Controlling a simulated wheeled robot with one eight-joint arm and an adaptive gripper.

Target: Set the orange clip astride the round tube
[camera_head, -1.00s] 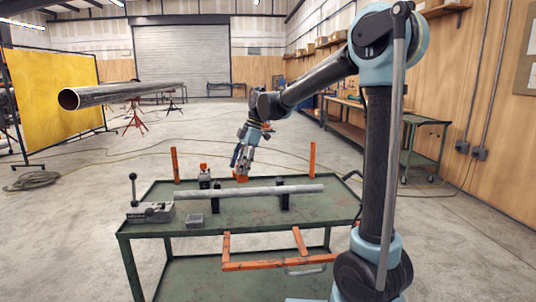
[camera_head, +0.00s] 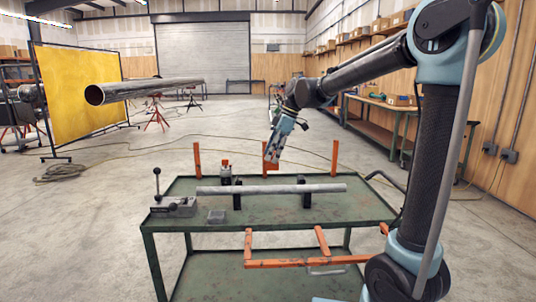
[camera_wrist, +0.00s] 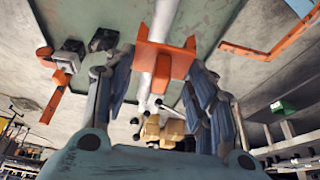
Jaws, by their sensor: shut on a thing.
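The orange clip (camera_head: 270,165) is held at the end of my gripper (camera_head: 274,157), above the green cart. In the head view the clip shows above the tube's middle, with a gap between them. In the wrist view my gripper (camera_wrist: 163,72) has a finger on each side of the clip (camera_wrist: 165,58), whose legs point away from me. The round grey tube (camera_head: 265,189) lies level across two black supports. In the wrist view the tube (camera_wrist: 162,22) runs behind the clip, roughly in line between its legs. I cannot tell the depth between them there.
A large pipe (camera_head: 150,90) is farther back.

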